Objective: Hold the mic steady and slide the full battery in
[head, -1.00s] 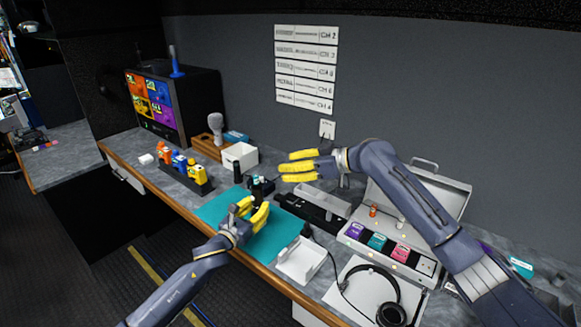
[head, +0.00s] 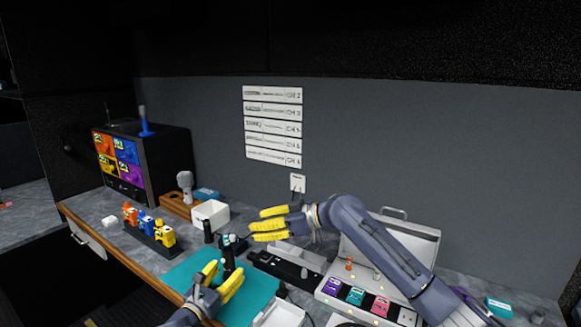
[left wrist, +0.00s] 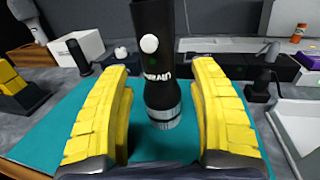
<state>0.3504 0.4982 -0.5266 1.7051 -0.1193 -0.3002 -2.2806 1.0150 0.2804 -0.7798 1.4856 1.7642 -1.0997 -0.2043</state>
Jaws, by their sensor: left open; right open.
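The black mic (head: 228,262) stands upright on the teal mat (head: 184,273). In the left wrist view the mic (left wrist: 156,52) shows a white round button and a silver band near its base; its top is cut off. My left gripper (head: 221,277) is open with one yellow finger on each side of the mic; I cannot tell whether they touch it. My right gripper (head: 256,225) is open and empty, above and behind the mic, fingers pointing left. Purple (head: 331,286), teal (head: 355,296) and pink (head: 381,306) battery packs sit in the white charger; their charge is unreadable.
A white open box (head: 211,215), a mic in a wooden block (head: 185,190) and a rack of orange, blue and yellow items (head: 150,232) stand at the left. A white tray (head: 279,314) lies right of the mat.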

